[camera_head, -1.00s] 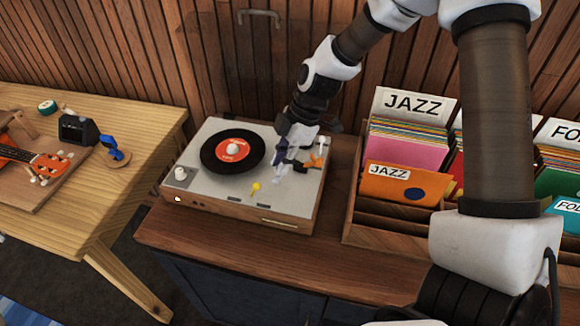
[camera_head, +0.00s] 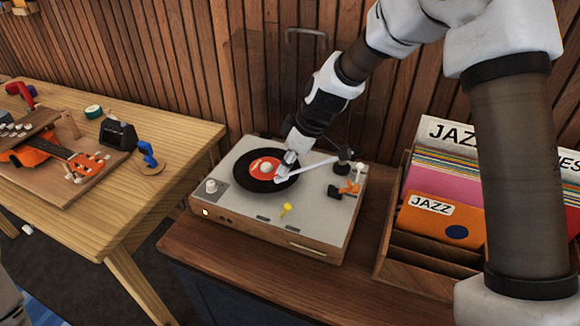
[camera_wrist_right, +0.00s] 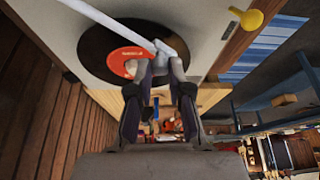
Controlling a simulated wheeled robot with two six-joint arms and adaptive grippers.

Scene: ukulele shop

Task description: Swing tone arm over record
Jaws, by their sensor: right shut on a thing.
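The record player (camera_head: 310,222) stands on the wooden cabinet, with a black record (camera_head: 248,184) with a red label on its platter. The white tone arm (camera_head: 318,164) runs from its pivot at the back right to the record's right side. My right gripper (camera_head: 284,172) is shut on the tone arm's head end, over the record near the red label. In the right wrist view the fingers (camera_wrist_right: 160,72) close around the white head (camera_wrist_right: 168,52) above the black record. I cannot tell whether the head touches the record. My left gripper is not in view.
An orange clip-like part (camera_head: 350,187) and a yellow knob (camera_head: 286,209) sit on the deck. The record crate (camera_head: 388,238) stands close on the right. A wooden table (camera_head: 178,130) with an orange ukulele (camera_head: 50,158) is on the left.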

